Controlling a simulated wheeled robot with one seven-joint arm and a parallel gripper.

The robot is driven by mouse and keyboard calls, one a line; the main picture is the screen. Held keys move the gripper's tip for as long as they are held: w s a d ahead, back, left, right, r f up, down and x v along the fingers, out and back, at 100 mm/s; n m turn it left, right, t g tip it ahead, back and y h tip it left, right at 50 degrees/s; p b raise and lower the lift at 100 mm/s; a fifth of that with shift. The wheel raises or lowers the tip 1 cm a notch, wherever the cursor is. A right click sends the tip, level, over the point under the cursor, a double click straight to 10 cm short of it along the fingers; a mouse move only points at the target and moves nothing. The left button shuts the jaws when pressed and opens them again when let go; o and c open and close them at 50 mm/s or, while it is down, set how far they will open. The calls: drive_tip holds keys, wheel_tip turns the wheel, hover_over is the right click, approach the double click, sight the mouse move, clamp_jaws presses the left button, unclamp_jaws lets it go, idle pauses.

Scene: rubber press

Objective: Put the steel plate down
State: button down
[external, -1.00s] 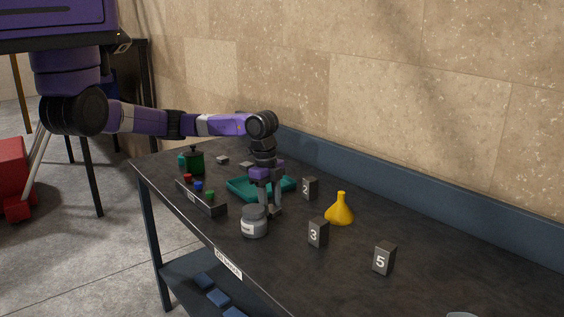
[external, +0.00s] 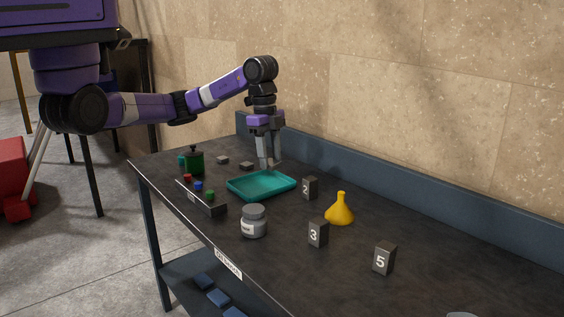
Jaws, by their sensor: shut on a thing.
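My gripper (external: 268,166) hangs with its fingers pointing down, over the back part of the teal tray (external: 240,191). It is shut on a small grey piece, taken to be the steel plate (external: 276,163), which shows only as a sliver at the fingertips. The fingers hide most of it. The piece appears to be held above the tray, but the exact height is hard to tell.
A grey jar (external: 254,222), a yellow funnel (external: 340,211) and number blocks 2 (external: 310,188), 3 (external: 318,233) and 5 (external: 384,258) stand nearby. A button box (external: 203,199) and green container (external: 194,162) are left. Two grey blocks (external: 222,160) (external: 247,166) lie behind.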

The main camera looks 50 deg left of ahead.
wheel_tip(320, 180, up, 4)
drive_tip(key=a+r, duration=0.1)
drive_tip(key=a, duration=0.2)
drive_tip(key=n+p, duration=0.2)
drive_tip(key=n, duration=0.5)
hover_over(252, 187)
drive_tip(key=shift+t, duration=0.4)
drive_tip(key=f, duration=1.4)
drive_tip(key=shift+s+a+f, duration=0.15)
drive_tip(key=shift+s, duration=0.2)
drive_tip(key=shift+f, duration=2.7)
drive_tip(key=shift+f, duration=0.15)
drive_tip(key=c, duration=0.8)
unclamp_jaws()
